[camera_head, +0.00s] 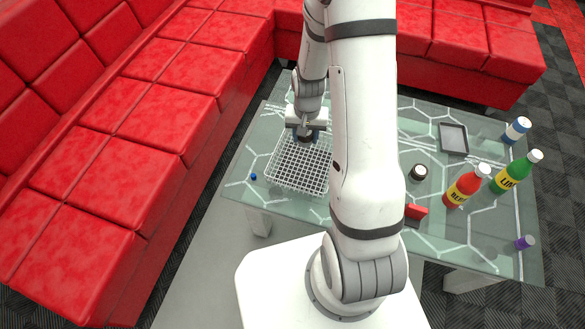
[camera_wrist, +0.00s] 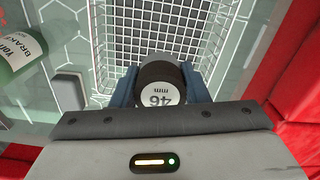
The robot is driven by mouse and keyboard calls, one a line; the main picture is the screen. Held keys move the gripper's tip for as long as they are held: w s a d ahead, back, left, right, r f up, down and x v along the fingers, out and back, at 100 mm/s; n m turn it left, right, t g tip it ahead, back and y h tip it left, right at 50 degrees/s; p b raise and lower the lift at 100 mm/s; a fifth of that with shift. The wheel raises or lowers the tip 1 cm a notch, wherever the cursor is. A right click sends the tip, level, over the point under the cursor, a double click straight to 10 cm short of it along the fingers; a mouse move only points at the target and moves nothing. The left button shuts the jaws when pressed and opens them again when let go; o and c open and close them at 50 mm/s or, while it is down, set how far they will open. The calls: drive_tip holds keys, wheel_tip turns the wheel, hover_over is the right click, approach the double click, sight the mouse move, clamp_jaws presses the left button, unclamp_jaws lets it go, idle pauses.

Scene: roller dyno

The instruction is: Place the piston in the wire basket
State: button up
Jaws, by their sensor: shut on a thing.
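The piston (camera_wrist: 161,84) is a short dark cylinder with a white label reading "46 mm" in the wrist view. My gripper (camera_wrist: 160,90) is shut on it, with a blue finger on each side. The wire basket (camera_head: 296,170) is a white mesh container on the glass table. It also shows in the wrist view (camera_wrist: 128,42), beyond and beneath the piston. In the head view my gripper (camera_head: 306,133) is over the far part of the basket, and the piston (camera_head: 305,138) shows small and dark between the fingers. The gap between piston and basket floor is hard to judge.
The glass table (camera_head: 440,240) also holds a red bottle (camera_head: 463,188), a green bottle (camera_head: 510,177), a blue-and-white container (camera_head: 516,130), a grey tray (camera_head: 453,138), a dark round part (camera_head: 418,172), a red block (camera_head: 416,213) and a purple-capped item (camera_head: 525,242). A red sofa (camera_head: 130,110) borders the table.

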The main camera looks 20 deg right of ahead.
sight(305, 163)
drive_tip(key=shift+s+f+m+b, duration=0.2)
drive_tip(key=shift+f+m+b, duration=0.15)
drive_tip(key=shift+b, duration=0.2)
drive_tip(key=shift+f, duration=0.35)
wheel_tip(305, 163, down, 9)
drive_tip(key=b, duration=0.2)
drive_tip(key=shift+b, duration=0.35)
drive_tip(key=shift+f, duration=0.1)
drive_tip(key=shift+f, duration=0.2)
drive_tip(key=o, duration=1)
drive_tip(key=shift+r, duration=0.1)
